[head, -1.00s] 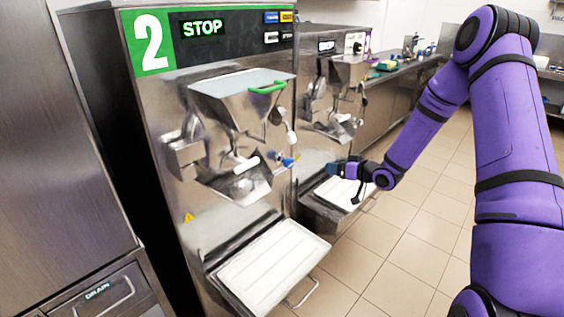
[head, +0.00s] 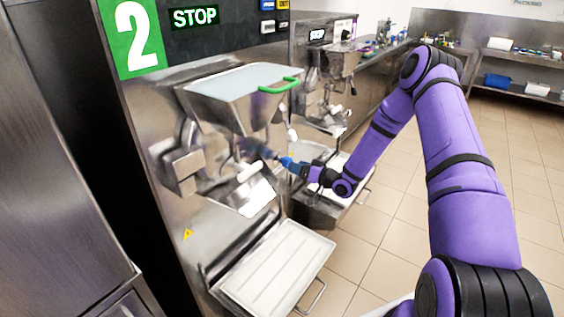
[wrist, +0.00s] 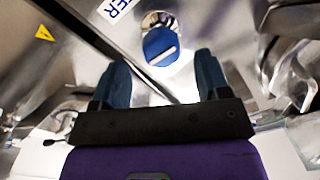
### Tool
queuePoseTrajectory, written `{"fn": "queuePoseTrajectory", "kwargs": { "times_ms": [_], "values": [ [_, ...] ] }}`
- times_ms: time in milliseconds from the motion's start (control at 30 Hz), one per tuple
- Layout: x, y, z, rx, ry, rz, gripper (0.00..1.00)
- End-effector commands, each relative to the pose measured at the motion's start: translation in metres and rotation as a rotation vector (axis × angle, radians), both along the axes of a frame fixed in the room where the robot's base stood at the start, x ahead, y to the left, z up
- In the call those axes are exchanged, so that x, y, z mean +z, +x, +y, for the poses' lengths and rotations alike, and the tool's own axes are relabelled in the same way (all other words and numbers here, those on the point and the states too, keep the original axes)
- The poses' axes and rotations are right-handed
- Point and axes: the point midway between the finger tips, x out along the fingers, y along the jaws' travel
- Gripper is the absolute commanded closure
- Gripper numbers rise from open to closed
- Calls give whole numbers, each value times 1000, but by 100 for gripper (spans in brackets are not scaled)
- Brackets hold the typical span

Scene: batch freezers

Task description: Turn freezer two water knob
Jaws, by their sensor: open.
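My gripper (wrist: 161,64) is open and empty. Its two dark blue fingers stand left and right of the knob's lower part, with gaps on both sides; contact is not visible. In the head view, my gripper (head: 283,163) is at the front of freezer two (head: 140,40), where it partly hides the knob area.
The freezer's hopper (head: 235,95) with a green handle (head: 280,87) is above my gripper. A white tray (head: 275,275) juts out below. A second freezer (head: 322,85) stands just behind. Open tiled floor (head: 385,240) lies to the right.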

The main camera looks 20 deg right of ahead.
Motion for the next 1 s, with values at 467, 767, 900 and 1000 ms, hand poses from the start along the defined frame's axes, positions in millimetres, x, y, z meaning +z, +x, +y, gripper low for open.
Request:
{"fn": "queuePoseTrajectory", "kwargs": {
  "times_ms": [467,767,900,1000],
  "values": [
    [0,51,38,0,0,0,31],
    [0,53,40,-1,1,1,31],
    [0,53,40,-1,1,1,51],
    [0,53,40,-1,1,1,74]
  ]
}}
